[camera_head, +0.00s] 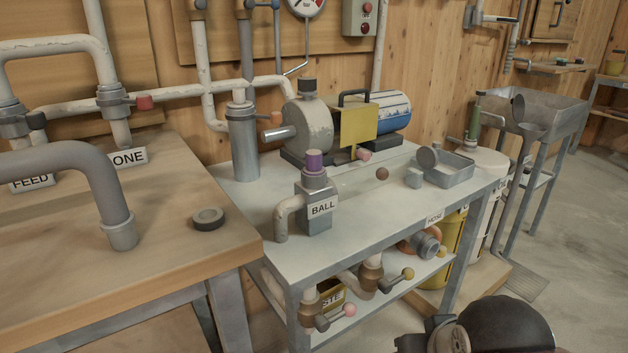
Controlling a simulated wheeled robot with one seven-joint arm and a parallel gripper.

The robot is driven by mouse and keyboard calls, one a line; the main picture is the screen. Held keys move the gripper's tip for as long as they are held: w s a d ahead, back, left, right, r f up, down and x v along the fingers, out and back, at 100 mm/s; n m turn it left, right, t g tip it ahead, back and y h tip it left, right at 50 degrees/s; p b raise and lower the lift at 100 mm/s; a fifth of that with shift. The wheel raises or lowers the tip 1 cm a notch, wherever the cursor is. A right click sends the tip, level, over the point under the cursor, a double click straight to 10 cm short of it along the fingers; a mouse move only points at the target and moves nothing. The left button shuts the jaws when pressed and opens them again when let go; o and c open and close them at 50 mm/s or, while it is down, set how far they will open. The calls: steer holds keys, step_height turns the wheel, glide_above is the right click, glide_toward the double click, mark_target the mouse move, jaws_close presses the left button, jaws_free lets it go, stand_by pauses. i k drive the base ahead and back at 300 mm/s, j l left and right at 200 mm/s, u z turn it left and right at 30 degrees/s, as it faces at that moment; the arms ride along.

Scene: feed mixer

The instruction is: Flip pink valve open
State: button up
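A small valve with a pink ball knob (349,310) is below the metal table, near its front left leg. Its short grey lever points right from a brass-coloured body (310,302). A similar valve with a yellow knob (408,274) is just right of it and slightly farther back. Another pinkish knob (364,155) shows on the tabletop by the yellow box. Dark rounded parts of my arm fill the bottom right, to the right of and apart from the lower pink knob. My gripper's fingers do not show.
The metal table (395,212) overhangs the lower valves, and its front leg (298,322) stands close beside them. A wooden bench (165,245) is at left. A yellow bucket (442,250) is at right. Open floor (580,235) lies farther right.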

mark_target(322, 324)
steer(key=k+l, duration=0.35)
steer(key=k, duration=0.15)
steer(key=u, duration=1.6)
